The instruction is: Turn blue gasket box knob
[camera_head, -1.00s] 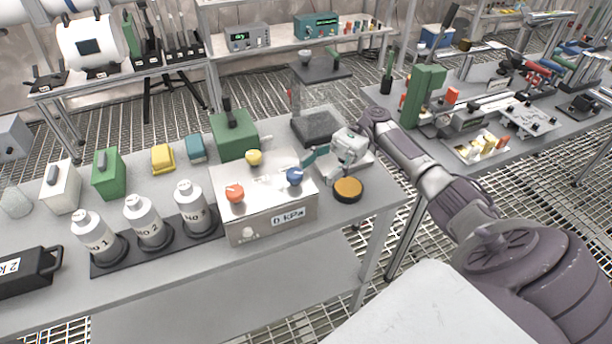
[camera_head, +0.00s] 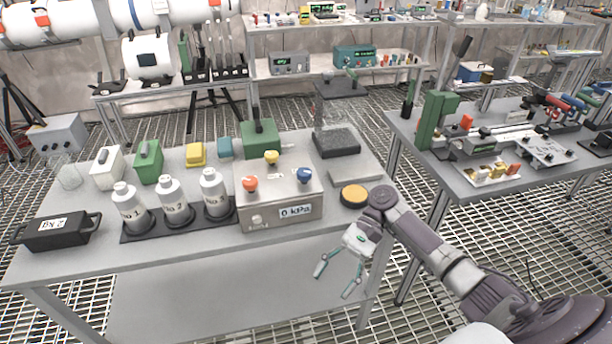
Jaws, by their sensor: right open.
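The gasket box (camera_head: 280,197) is a beige metal box with a "0 kPa" label on its front. It stands on the grey table. On its top are a blue knob (camera_head: 304,175) at the right, a red-orange knob (camera_head: 250,184) at the left and a yellow knob (camera_head: 271,157) at the back. My right gripper (camera_head: 335,281) is open and empty. Its teal-tipped fingers point down in front of the table's front edge, below and to the right of the box, apart from the blue knob. My left gripper is not in view.
A yellow-topped round puck (camera_head: 354,195) lies right of the box. Bottles No 1, No 2 and No 3 (camera_head: 214,191) stand in a dark rack at its left. A green box (camera_head: 259,137) and a dark stand (camera_head: 336,142) are behind. A second table (camera_head: 480,195) is at the right.

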